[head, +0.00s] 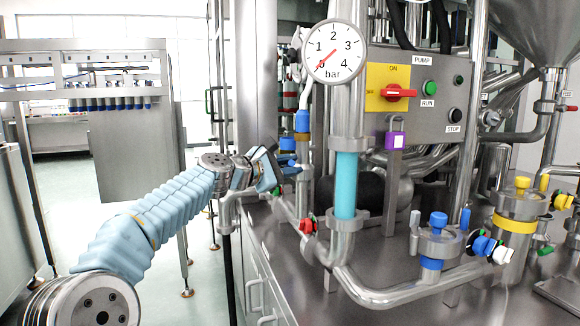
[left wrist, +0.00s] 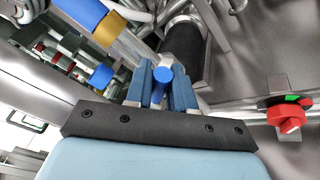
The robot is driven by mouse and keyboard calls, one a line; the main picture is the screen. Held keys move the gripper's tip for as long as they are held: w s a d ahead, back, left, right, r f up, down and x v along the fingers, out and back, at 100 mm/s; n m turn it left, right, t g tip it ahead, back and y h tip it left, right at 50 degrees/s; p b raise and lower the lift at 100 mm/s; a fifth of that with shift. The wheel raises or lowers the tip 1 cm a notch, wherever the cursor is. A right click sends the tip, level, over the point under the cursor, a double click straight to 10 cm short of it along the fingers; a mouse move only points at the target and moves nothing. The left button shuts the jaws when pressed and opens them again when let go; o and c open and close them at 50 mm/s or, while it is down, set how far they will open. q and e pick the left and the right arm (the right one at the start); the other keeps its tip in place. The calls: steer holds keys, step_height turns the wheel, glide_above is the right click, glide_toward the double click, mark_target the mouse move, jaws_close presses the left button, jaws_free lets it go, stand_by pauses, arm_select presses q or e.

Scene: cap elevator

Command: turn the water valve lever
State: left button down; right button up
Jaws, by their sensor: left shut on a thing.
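My left arm comes in from the left in the head view, and its gripper (head: 272,168) is at the pipework left of the clear turquoise pipe section. In the left wrist view the two blue fingers (left wrist: 162,88) are closed around a small blue lever (left wrist: 162,74), whose rounded end shows between them. In the head view a blue piece (head: 288,144) shows just above the gripper; the grasp itself is partly hidden by the fingers. No label marks it as the water valve lever. My right gripper is in neither view.
A red valve handle (head: 307,226) is on the pipe below; the left wrist view shows a red knob (left wrist: 287,118) at the right. A pressure gauge (head: 333,51) reads near 0. The turquoise pipe (head: 346,185) stands right of the gripper. A pump panel (head: 430,105) is behind.

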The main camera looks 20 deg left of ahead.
arm_select(q)
steer(key=c, duration=1.1)
jaws_free()
steer(key=shift+o, duration=0.2)
steer(key=shift+s+a, duration=0.25)
steer(key=shift+s, duration=0.05)
steer(key=b+v, duration=0.3)
steer(key=v, duration=1)
steer(key=shift+b, duration=0.4)
steer(key=shift+c, duration=0.2)
